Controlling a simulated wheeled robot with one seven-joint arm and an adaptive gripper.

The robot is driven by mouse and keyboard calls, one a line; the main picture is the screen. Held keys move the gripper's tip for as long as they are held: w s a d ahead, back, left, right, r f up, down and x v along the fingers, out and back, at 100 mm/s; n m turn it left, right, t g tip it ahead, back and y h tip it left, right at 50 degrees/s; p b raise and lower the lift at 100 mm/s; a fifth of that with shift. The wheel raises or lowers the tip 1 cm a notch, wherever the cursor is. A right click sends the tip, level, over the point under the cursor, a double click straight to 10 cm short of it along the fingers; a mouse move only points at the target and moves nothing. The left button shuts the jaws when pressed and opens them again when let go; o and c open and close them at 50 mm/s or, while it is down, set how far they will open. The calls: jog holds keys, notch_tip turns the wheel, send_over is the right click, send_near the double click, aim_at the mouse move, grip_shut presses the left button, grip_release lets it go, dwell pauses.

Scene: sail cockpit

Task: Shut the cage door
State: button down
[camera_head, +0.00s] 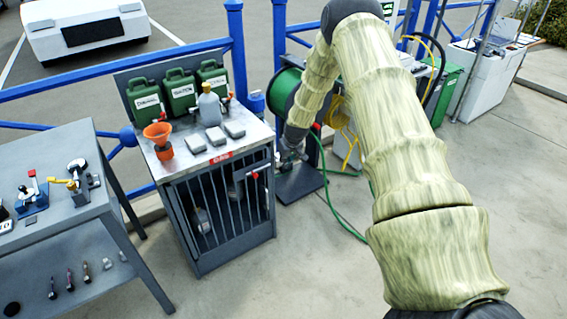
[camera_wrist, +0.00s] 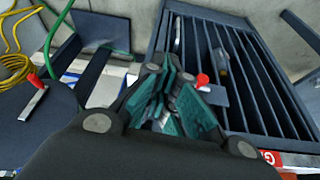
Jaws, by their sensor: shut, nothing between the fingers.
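The grey cage (camera_head: 236,252) stands left of centre in the head view, with a front of upright bars. The barred door (camera_head: 222,208) looks close to the frame, but I cannot tell whether it is fully shut. A red-tipped handle (camera_head: 254,175) sits near its upper right; a red knob on a grey plate also shows in the wrist view (camera_wrist: 203,80). My gripper (camera_head: 290,156) is small and partly hidden at the cage's right side. In the wrist view its fingers (camera_wrist: 178,103) are together and empty, left of the knob; contact cannot be told.
Green canisters (camera_head: 180,92), a grey bottle (camera_head: 209,104) and an orange funnel (camera_head: 158,134) stand on the cage top. A workbench (camera_head: 52,236) is at left. A hose reel (camera_head: 283,92) is behind my arm. The concrete in front of the cage is clear.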

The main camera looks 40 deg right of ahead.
jog(key=b+v, duration=0.1)
jog(key=v, duration=0.6)
jog(key=shift+r, duration=0.25)
